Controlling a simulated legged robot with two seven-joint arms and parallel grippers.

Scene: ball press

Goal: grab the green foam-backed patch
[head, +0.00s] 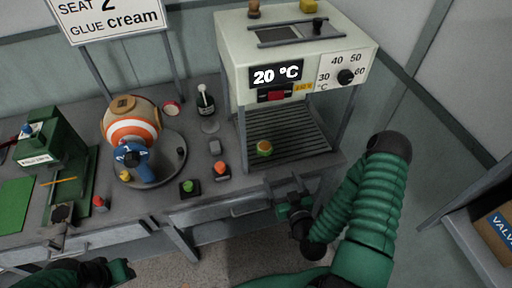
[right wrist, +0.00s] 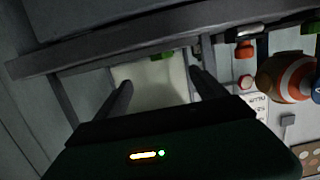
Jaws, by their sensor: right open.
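A small round green piece with an orange-yellow edge (head: 264,148), which looks like the foam-backed patch, lies on the slatted shelf under the heater box. My right gripper (head: 284,196) is in front of and below that shelf, apart from the piece. In the right wrist view its two fingers (right wrist: 162,88) are spread with nothing held between them. A small green shape (right wrist: 162,55) shows beyond the fingertips there; I cannot tell whether it is the patch. My left gripper (head: 122,271) is at the bottom left, far from the patch, with its jaws unclear.
The heater box (head: 295,55) stands on legs above the slatted shelf (head: 305,148). To the left are a striped ball (head: 131,122), a dark bottle (head: 205,101), a green button (head: 189,186) and a red button (head: 221,168). A green press (head: 55,145) stands far left.

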